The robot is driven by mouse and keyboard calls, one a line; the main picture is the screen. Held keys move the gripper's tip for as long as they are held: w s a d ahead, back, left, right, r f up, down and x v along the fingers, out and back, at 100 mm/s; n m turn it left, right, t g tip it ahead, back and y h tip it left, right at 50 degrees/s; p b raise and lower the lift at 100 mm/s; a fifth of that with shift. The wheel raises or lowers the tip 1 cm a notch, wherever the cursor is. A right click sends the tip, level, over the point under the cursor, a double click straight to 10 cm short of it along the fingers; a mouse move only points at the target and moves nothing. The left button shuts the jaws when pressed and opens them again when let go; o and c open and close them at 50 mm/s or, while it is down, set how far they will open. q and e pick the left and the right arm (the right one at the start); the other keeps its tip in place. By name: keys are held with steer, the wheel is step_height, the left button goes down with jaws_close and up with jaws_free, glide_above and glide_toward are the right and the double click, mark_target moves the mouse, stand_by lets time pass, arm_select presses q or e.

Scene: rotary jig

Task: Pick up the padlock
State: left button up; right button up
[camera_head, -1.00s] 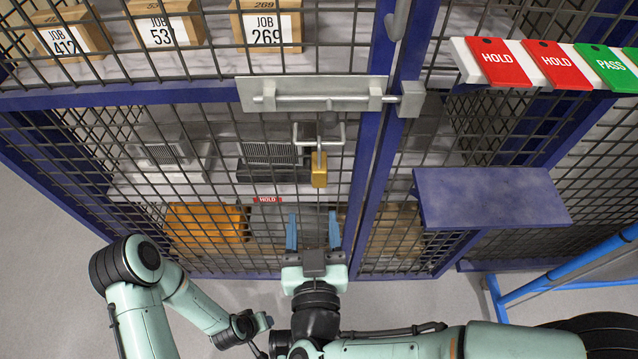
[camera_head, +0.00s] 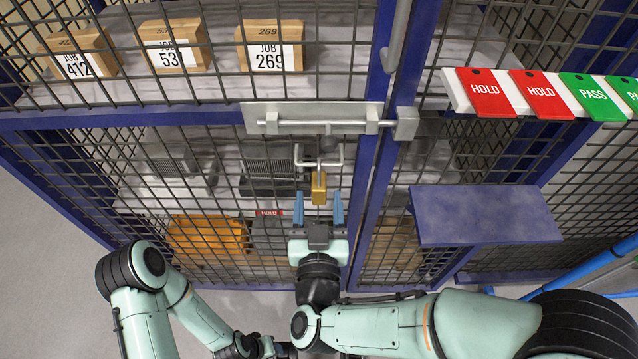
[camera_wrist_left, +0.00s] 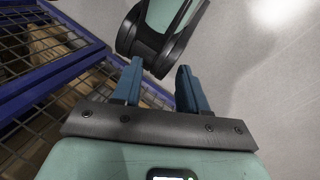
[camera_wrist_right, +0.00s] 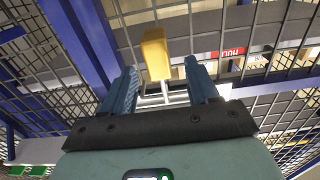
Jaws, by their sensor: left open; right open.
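The padlock (camera_head: 319,187) has a yellow body and hangs by its shackle from the metal handle (camera_head: 319,160) on the cage door, under the bolt. In the right wrist view the padlock (camera_wrist_right: 156,54) shows between and beyond the fingertips. My right gripper (camera_head: 318,208) is open and empty, its blue fingers pointing at the door on either side of the padlock's lower end. I cannot tell whether they touch it. My left gripper (camera_wrist_left: 160,80) is open and empty, low down at the left, away from the padlock.
A sliding bolt (camera_head: 320,122) crosses the blue-framed mesh door above the padlock. Behind the mesh are job boxes (camera_head: 270,45) and an orange bin (camera_head: 207,238). A blue shelf (camera_head: 485,215) juts out at right, under a rail of red HOLD and green PASS tags (camera_head: 485,93).

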mark_target(319, 180)
steer(key=shift+w+r+b, duration=0.15)
steer(key=shift+w, duration=1.2)
steer(key=shift+w+r+b, duration=0.1)
steer(key=shift+w+b, duration=0.05)
steer(key=shift+w, duration=1.2)
jaws_close()
